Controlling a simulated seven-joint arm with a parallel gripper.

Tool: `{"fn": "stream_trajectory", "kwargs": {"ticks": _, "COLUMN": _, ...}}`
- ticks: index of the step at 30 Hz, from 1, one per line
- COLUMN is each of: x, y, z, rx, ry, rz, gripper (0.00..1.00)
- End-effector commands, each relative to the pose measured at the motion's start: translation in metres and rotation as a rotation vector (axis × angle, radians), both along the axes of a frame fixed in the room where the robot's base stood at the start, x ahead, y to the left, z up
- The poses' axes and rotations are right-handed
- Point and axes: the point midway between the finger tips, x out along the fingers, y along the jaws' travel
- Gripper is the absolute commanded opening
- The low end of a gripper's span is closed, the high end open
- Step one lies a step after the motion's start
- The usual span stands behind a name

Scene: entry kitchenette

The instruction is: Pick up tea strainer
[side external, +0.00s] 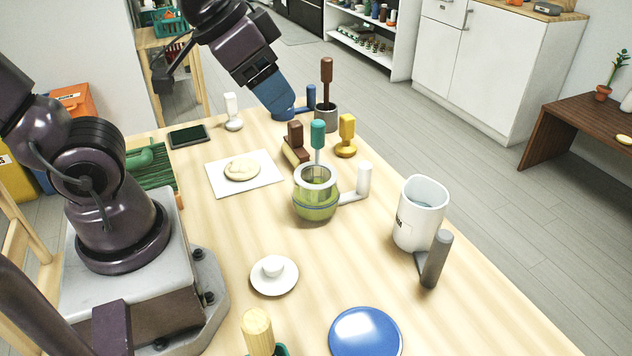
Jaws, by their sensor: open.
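The tea strainer appears to be the metal-rimmed piece (317,174) set in the mouth of a green cup (315,207). An upright teal handle (318,132) rises at its back edge and looks joined to it by a thin pale shaft. The cup stands upright, with a white handle (364,181) at its right. My gripper (262,78) is at the top of the view, well behind the strainer and up to its left. It is open and apart from the strainer. Its fingertips are not clearly visible.
A brown-handled grey pot (326,115), brown block (295,150) and yellow tool (346,138) crowd behind the cup. A white mug (418,222) stands right, a saucer (285,284) in front. The table between them is clear.

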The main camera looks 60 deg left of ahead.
Motion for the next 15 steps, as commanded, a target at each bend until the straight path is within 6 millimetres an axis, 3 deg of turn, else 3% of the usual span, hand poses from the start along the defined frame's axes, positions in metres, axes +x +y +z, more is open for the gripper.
{"fn": "stream_trajectory", "kwargs": {"ticks": 5, "x": 0.055, "y": 0.012, "z": -0.048, "rx": 0.007, "ry": -0.057, "rz": -0.037, "gripper": 0.59}}
{"fn": "stream_trajectory", "kwargs": {"ticks": 9, "x": 0.084, "y": 0.043, "z": -0.092, "rx": 0.131, "ry": -0.092, "rz": -0.010, "gripper": 0.59}}
{"fn": "stream_trajectory", "kwargs": {"ticks": 15, "x": 0.089, "y": 0.109, "z": -0.152, "rx": 0.479, "ry": -0.045, "rz": 0.038, "gripper": 0.59}}
